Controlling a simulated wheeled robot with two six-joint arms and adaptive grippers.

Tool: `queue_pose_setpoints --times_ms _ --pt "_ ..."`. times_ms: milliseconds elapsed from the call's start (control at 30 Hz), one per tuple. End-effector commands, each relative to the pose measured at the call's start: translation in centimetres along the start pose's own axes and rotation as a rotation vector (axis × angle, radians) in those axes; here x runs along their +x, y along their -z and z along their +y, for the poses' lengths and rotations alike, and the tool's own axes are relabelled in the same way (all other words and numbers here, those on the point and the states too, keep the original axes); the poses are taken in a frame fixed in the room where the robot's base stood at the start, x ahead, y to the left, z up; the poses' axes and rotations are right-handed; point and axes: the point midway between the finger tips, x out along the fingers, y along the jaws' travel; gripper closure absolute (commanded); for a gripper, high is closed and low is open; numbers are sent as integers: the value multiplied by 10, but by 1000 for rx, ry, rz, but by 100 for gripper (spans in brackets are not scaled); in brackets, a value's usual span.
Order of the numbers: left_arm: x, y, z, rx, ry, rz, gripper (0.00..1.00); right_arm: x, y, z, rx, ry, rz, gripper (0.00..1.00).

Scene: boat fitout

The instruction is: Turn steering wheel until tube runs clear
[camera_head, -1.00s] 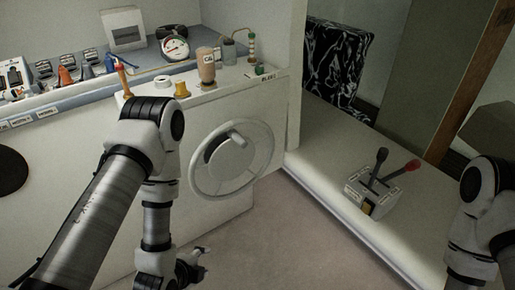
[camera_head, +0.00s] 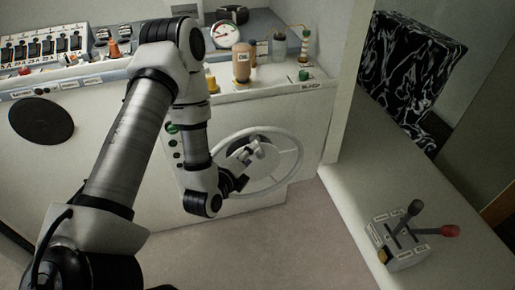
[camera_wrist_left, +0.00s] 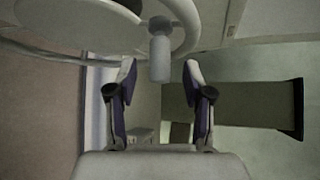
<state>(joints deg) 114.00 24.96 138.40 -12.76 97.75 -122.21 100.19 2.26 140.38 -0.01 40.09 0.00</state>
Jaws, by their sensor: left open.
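The white steering wheel (camera_head: 300,160) is on the front of the white console. Its spinner knob (camera_wrist_left: 160,58) hangs between the fingertips in the left wrist view, with a gap on each side. My left gripper (camera_head: 246,162) is open at the left part of the wheel and covers some of it in the head view; its two fingers (camera_wrist_left: 161,70) show at either side of the knob. A slim upright tube with coloured bands (camera_head: 305,46) stands on the console top at the right; its contents are too small to tell. My right gripper is out of view.
An oil bottle (camera_head: 243,65), a clear jar (camera_head: 278,45) and a round gauge (camera_head: 226,34) stand on the console top. A lever box (camera_head: 399,244) with grey and red handles sits on the white ledge at right. The floor below the wheel is clear.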

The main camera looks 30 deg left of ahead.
Motion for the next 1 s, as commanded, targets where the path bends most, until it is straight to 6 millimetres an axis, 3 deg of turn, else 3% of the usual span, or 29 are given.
queue_pose_setpoints --times_ms 200,500,533,667,1000 --pt "37 0 -2 2 0 2 49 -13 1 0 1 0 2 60" --pt "44 1 0 0 -3 3 49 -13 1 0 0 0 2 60" --pt "44 1 0 0 -3 3 56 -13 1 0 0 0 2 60" --pt "44 1 0 0 -3 3 100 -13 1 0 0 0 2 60" --pt "45 2 0 1 -3 3 100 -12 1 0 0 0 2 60"
